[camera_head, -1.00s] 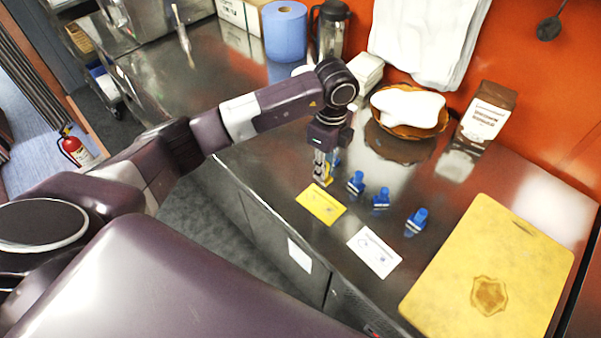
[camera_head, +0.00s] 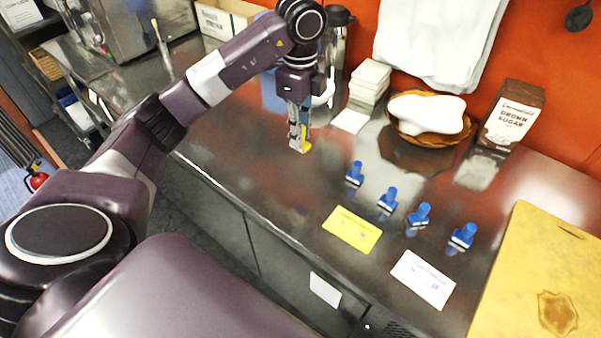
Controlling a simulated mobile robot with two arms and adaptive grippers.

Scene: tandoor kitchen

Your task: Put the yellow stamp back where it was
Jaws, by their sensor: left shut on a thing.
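My left gripper (camera_head: 298,142) points down over the steel counter, shut on the yellow stamp (camera_head: 306,146). Only part of the stamp shows beside the fingers, low near the counter; I cannot tell whether it touches. Several blue stamps stand in a slanting row to the right of the gripper, the nearest blue stamp (camera_head: 354,174) at the row's left end and the farthest (camera_head: 462,237) at its right end. My right gripper is not in view.
A yellow card (camera_head: 351,230) and a white card (camera_head: 423,280) lie in front of the stamps. Behind are white stacked items (camera_head: 369,82), a basket with a white cloth (camera_head: 428,113) and a brown sugar bag (camera_head: 511,118). A yellow board (camera_head: 540,270) lies right. Counter left of the gripper is clear.

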